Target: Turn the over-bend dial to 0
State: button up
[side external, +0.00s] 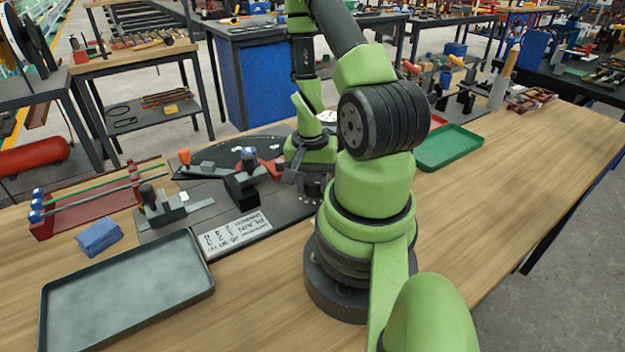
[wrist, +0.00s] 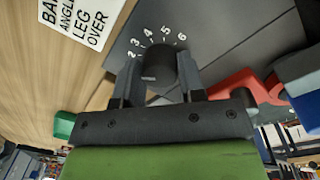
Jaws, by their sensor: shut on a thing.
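The over-bend dial shows in the wrist view as a round black knob (wrist: 158,62) on a dark grey plate, with white numbers from 2 to 6 visible around its far side. The rest of its scale, including any 0, is hidden, and I cannot make out a pointer mark. My gripper (wrist: 160,72) is shut on the knob, with one finger on each side. In the side external view my gripper (side external: 305,172) is low over the right part of the bending plate, and the knob cannot be clearly made out there.
A printed card (side external: 235,234) lies at the plate's front. The bender's black block (side external: 242,186) and red part (wrist: 245,88) stand close by. A grey tray (side external: 200,292), blue block (side external: 99,236) and red bar rack (side external: 95,212) are left; a green tray (side external: 450,147) is right.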

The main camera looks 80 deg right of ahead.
jog(key=n, duration=0.5)
jog(key=shift+n, duration=0.3)
jog(key=n, duration=0.4)
jog(key=shift+s+n, duration=0.1)
jog(key=shift+n, duration=0.3)
jog(key=o, duration=0.9)
jog(key=shift+h, duration=0.3)
